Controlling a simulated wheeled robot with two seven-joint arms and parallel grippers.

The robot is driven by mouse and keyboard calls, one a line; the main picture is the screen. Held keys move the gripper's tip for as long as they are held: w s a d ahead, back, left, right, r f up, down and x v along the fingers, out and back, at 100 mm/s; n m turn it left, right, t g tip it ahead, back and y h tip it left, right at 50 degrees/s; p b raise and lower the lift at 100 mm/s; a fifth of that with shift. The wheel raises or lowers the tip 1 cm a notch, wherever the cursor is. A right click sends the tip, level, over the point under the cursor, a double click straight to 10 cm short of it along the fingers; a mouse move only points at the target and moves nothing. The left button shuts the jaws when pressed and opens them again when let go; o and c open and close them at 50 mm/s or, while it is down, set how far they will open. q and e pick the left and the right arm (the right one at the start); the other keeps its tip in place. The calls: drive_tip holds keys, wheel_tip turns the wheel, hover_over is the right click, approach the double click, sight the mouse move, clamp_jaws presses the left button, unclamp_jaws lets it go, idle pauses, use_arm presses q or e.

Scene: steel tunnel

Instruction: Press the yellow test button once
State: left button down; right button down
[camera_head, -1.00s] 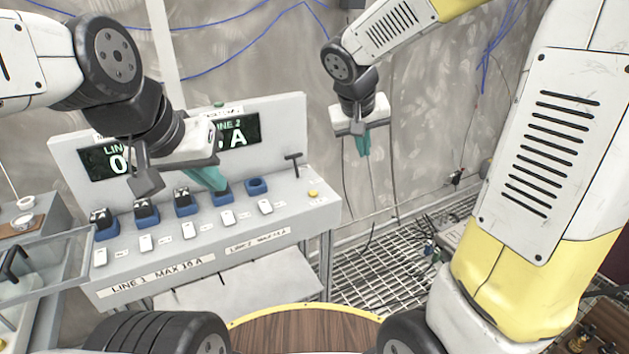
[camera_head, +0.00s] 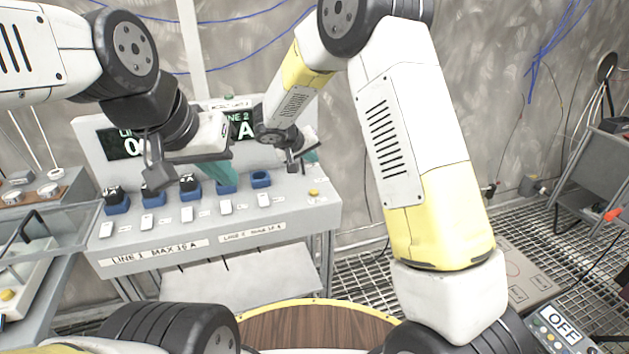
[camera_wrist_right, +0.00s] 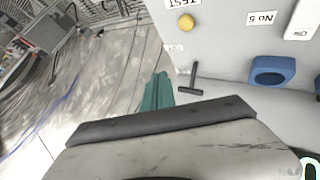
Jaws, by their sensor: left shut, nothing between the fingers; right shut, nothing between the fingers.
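The yellow test button (camera_head: 314,193) sits at the right end of the sloped grey panel (camera_head: 225,242). In the right wrist view the yellow button (camera_wrist_right: 186,23) is round, below a TEST label. My right gripper (camera_head: 312,157), with teal fingers, is shut and empty above and behind the button in the head view. Its fingers (camera_wrist_right: 157,92) show in the wrist view, apart from the button and beside a black T-handle (camera_wrist_right: 190,80). My left gripper (camera_head: 222,172) is shut and empty over the panel's blue sockets, partly hiding the LINE 1 display.
Several blue sockets (camera_head: 261,180) and white switches (camera_head: 264,200) line the panel. A clear-lidded box (camera_head: 45,230) stands at the left. An OFF box (camera_head: 563,325) is at the lower right. Open grating floor lies right of the panel.

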sight(312, 193)
drive_tip(key=shift+f, duration=4.4)
drive_tip(key=shift+f, duration=0.1)
drive_tip(key=shift+f, duration=0.3)
drive_tip(key=shift+f, duration=0.45)
drive_tip(key=shift+r, duration=0.9)
